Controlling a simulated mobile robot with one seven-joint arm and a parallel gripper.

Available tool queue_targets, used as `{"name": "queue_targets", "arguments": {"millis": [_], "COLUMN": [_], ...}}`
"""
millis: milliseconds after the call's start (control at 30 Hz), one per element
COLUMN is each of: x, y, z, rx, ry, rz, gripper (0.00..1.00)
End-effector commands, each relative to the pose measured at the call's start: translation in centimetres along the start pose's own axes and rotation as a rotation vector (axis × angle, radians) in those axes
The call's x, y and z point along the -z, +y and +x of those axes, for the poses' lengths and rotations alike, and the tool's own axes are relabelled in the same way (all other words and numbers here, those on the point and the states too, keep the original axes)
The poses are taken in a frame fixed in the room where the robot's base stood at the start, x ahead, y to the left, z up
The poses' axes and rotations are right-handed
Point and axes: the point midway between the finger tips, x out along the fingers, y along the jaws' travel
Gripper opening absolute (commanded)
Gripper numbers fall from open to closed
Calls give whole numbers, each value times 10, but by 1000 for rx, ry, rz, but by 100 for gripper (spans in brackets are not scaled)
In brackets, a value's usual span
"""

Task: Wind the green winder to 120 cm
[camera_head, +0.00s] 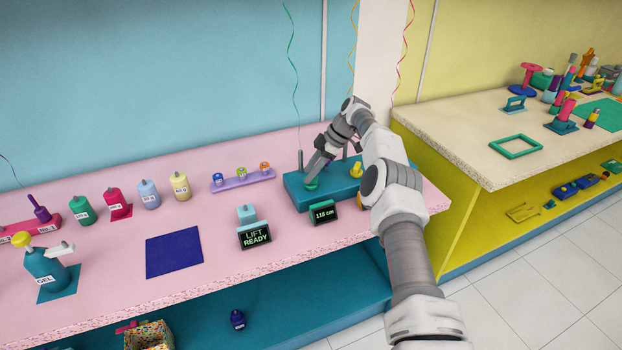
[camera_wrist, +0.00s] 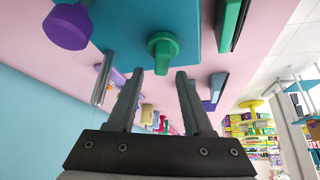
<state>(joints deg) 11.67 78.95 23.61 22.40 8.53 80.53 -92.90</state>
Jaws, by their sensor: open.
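The green winder (camera_head: 311,184) is a small knob on the front left of the teal block (camera_head: 296,197) on the pink counter. A small display (camera_head: 323,211) in front of the block reads 118 cm. My gripper (camera_head: 317,172) reaches down over the green winder from the right. In the wrist view my gripper (camera_wrist: 158,74) is open, and the green winder (camera_wrist: 162,47) shows just beyond and between its fingertips. Whether a finger touches it cannot be told. A purple knob (camera_wrist: 67,27) sits on the same block in the wrist view.
A yellow knob (camera_head: 356,169) is on the block, beside my arm. A metal post (camera_head: 300,160) stands at its back left. A LIFT READY sign (camera_head: 255,237) stands left of the display. Wavy ribbons (camera_head: 292,60) hang behind. The blue mat (camera_head: 174,252) is bare.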

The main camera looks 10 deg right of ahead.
Motion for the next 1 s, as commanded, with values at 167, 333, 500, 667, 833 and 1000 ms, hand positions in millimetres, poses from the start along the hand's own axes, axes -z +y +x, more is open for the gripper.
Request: {"name": "queue_targets", "arguments": {"millis": [167, 333, 500, 667, 833, 1000], "x": [0, 1, 11, 25, 37, 37], "y": [0, 0, 0, 0, 0, 0], "z": [0, -2, -18, -40, -59, -60], "rx": [1, 0, -1, 0, 1, 2], "ry": [0, 0, 0, 0, 0, 0], "rz": [0, 0, -1, -1, 0, 1], "gripper": [51, 51, 51, 51, 51, 51]}}
